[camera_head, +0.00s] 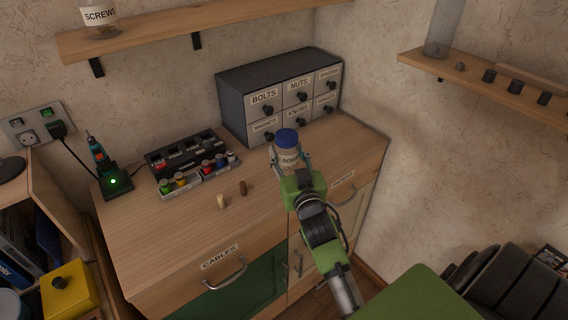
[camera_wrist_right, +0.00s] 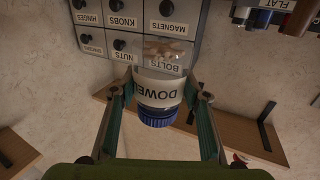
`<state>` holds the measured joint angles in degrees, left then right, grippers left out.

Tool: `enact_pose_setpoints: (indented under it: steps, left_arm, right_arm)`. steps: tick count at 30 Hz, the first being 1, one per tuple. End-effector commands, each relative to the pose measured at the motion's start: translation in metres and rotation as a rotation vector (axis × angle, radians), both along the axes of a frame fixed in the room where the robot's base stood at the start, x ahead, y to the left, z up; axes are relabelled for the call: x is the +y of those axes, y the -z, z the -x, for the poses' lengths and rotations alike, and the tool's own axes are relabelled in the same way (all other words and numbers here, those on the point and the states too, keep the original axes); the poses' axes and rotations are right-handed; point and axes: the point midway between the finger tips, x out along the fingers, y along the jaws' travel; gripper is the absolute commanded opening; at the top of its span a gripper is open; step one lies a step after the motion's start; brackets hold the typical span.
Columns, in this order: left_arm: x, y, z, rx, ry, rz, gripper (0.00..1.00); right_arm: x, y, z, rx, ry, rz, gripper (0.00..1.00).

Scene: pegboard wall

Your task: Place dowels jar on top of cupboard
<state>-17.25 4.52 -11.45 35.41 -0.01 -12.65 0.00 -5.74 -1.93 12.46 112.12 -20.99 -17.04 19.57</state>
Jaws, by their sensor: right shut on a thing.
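The dowels jar (camera_head: 287,150) is clear, with a white label and a blue lid. My right gripper (camera_head: 290,163) is shut on it, a finger on each side. The jar is upright over the right part of the wooden cupboard (camera_head: 165,245), in front of the drawer box. I cannot tell whether its base touches the cupboard top. In the right wrist view the jar (camera_wrist_right: 158,92) appears upside down between the fingers of my right gripper (camera_wrist_right: 163,98), with light dowels inside. My left gripper is not in view.
A dark drawer box (camera_head: 275,85) stands at the back of the cupboard top. A tray of coloured small jars (camera_head: 200,172), a screwdriver stand (camera_head: 115,183) and two loose pegs (camera_head: 232,194) stand to the left. A shelf (camera_head: 490,90) is on the right wall. The front left top is clear.

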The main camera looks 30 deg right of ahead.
Motion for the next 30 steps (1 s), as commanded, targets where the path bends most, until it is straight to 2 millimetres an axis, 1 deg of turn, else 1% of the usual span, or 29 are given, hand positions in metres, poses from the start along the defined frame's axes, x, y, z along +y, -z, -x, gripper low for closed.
enact_pose_setpoints:
  steps: [1,3,6,11,13,15,18,21,27,30]
  left_arm:
    - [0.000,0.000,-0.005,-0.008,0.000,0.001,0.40]
    - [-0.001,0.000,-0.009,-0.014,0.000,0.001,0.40]
    - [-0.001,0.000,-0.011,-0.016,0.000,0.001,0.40]
    - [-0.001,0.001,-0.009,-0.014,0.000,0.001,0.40]
    - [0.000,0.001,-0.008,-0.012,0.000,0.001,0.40]
    - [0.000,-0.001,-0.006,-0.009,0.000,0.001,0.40]
    - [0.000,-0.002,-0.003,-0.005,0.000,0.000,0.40]
    - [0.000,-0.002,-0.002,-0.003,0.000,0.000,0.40]
    - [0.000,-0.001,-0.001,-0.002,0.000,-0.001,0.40]
    - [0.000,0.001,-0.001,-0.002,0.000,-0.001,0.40]
  right_arm:
    - [-0.002,0.006,-0.007,-0.004,0.001,0.000,0.15]
    - [-0.004,0.015,-0.014,-0.003,-0.001,0.000,0.15]
    - [-0.007,0.023,-0.020,-0.005,0.000,0.001,0.15]
    - [-0.008,0.030,-0.026,-0.005,0.000,0.002,0.15]
    - [-0.009,0.037,-0.030,-0.004,-0.001,-0.001,0.15]
    - [-0.009,0.049,-0.028,-0.001,0.000,-0.003,0.15]
    - [-0.009,0.060,-0.028,-0.003,0.000,-0.001,0.15]
    - [-0.009,0.064,-0.028,-0.005,-0.001,0.001,0.15]
    - [-0.009,0.064,-0.028,-0.006,-0.001,0.002,0.15]
    - [-0.009,0.067,-0.028,-0.005,-0.001,0.001,0.15]
